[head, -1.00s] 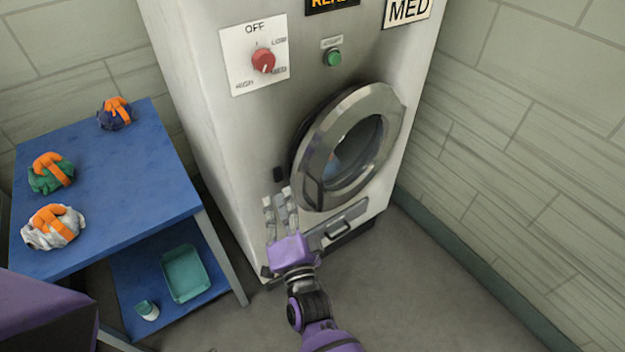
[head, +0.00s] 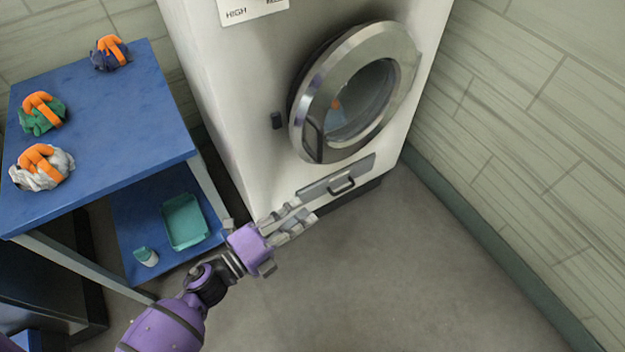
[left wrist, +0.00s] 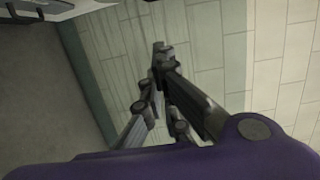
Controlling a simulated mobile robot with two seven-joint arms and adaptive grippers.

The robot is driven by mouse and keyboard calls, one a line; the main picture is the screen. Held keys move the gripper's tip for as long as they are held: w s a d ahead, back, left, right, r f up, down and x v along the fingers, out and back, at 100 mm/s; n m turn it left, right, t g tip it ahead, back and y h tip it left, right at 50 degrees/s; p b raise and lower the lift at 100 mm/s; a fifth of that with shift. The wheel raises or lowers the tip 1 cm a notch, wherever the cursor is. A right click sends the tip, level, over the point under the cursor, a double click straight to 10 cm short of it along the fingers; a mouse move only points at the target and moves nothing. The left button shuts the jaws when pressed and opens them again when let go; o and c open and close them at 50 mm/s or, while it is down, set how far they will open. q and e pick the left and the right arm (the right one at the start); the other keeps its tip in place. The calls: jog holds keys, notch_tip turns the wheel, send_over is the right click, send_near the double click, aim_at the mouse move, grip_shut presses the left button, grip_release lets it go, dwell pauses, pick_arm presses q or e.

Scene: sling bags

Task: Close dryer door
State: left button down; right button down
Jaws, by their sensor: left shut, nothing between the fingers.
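The dryer door (head: 400,62) is a round metal ring with a glass window, on the front of the white dryer (head: 235,95). The door lies against the front or very close to it; I cannot tell whether it is latched. A dark latch piece (head: 277,120) is on the panel left of the door. My left gripper (head: 306,210) is shut and empty, below the door and in front of the lower flap. Its fingers also show in the left wrist view (left wrist: 160,62), with nothing between them. My right gripper is not in view.
A blue table (head: 110,125) stands left of the dryer, with several bundles with orange straps on top and a teal tray (head: 184,222) on its lower shelf. A lower flap with a handle (head: 342,184) is under the door. A brick wall (head: 530,130) bounds the right. The front floor is clear.

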pick_arm(q)
jog(key=w+d+p, duration=0.1)
jog(key=w+d, duration=0.4)
jog(key=w, duration=0.5)
jog(key=shift+w, duration=0.25)
jog(key=shift+a, duration=0.15)
